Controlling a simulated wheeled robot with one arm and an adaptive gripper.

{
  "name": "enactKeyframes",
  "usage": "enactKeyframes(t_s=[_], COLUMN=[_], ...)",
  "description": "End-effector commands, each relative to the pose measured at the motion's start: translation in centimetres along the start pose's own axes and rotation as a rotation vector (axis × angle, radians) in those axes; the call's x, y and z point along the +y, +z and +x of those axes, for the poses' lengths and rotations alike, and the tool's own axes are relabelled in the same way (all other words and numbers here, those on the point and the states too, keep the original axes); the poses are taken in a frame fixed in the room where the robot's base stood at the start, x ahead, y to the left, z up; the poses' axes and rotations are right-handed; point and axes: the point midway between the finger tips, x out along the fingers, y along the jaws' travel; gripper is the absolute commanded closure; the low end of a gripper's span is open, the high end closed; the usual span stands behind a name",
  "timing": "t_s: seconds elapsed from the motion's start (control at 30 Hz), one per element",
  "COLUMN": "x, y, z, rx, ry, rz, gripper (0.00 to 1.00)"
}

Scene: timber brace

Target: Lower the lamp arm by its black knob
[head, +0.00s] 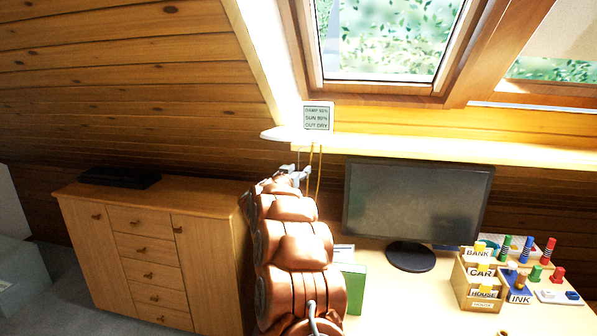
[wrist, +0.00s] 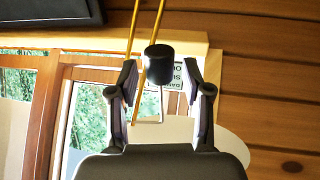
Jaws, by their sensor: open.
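The black knob (wrist: 159,64) shows in the wrist view as a short dark cylinder between the two fingertips of my gripper (wrist: 160,74). The gripper is open, with a finger on each side of the knob and a visible gap on both sides. The lamp arm's thin yellow rods (wrist: 134,28) run up from around the knob. In the head view, a yellow rod (head: 319,172) hangs just right of my gripper (head: 297,174), below the shelf. I cannot pick out the knob in the head view. The lamp head is not clearly seen.
A small sign (head: 317,117) stands on the pale shelf (head: 400,146) above the gripper. A monitor (head: 416,200), a green box (head: 353,284) and labelled card boxes (head: 480,290) are on the desk to the right. A wooden cabinet (head: 150,250) stands left.

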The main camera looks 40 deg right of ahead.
Motion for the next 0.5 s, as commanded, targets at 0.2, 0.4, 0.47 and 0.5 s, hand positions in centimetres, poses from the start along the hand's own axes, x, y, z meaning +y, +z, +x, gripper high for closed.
enactKeyframes(t_s=[0.2, 0.4, 0.47, 0.5], x=[-0.01, -0.02, -0.02, -0.02], y=[0.03, 0.03, 0.03, 0.02], z=[-0.01, -0.02, -0.02, -0.02], rx=[0.000, 0.000, 0.000, 0.000], ry=[0.000, -0.001, -0.001, -0.001], rz=[0.000, 0.000, 0.000, 0.000], gripper=[0.68, 0.88, 0.95, 0.99])
